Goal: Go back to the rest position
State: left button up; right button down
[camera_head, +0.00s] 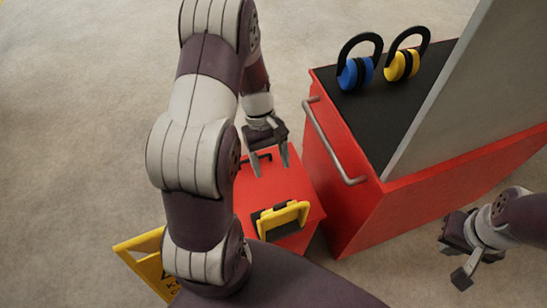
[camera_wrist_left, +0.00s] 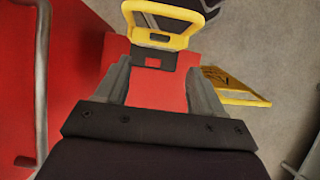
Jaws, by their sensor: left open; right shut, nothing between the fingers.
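My left gripper (camera_head: 270,166) is open and empty, pointing down over a red box (camera_head: 262,197) on the floor. In the left wrist view, the spread fingers (camera_wrist_left: 158,78) frame the box's red top (camera_wrist_left: 157,92), with nothing between them. I cannot tell the exact gap between fingertips and box. A yellow handle (camera_head: 283,219) stands at the box's near end; it also shows in the left wrist view (camera_wrist_left: 160,40). My right gripper (camera_head: 457,262) is at the lower right, shut and empty, beside the red cart.
A red cart (camera_head: 350,205) with a grey rail (camera_head: 330,140) stands right of the box. Blue (camera_head: 356,73) and yellow (camera_head: 402,66) earmuffs sit on its black top beside a tall grey panel (camera_head: 470,85). A yellow floor sign (camera_head: 147,265) is at lower left. Floor at left is clear.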

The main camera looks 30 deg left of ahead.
pick_arm(q)
jog(key=s+d+r+m+t+y, duration=0.4)
jog(key=d+r+m, duration=0.1)
jog(key=r+m, duration=0.4)
jog(key=shift+s+d+r+m+t, duration=0.2)
jog(key=shift+d+m+t, duration=0.15)
jog(key=shift+m, duration=0.45)
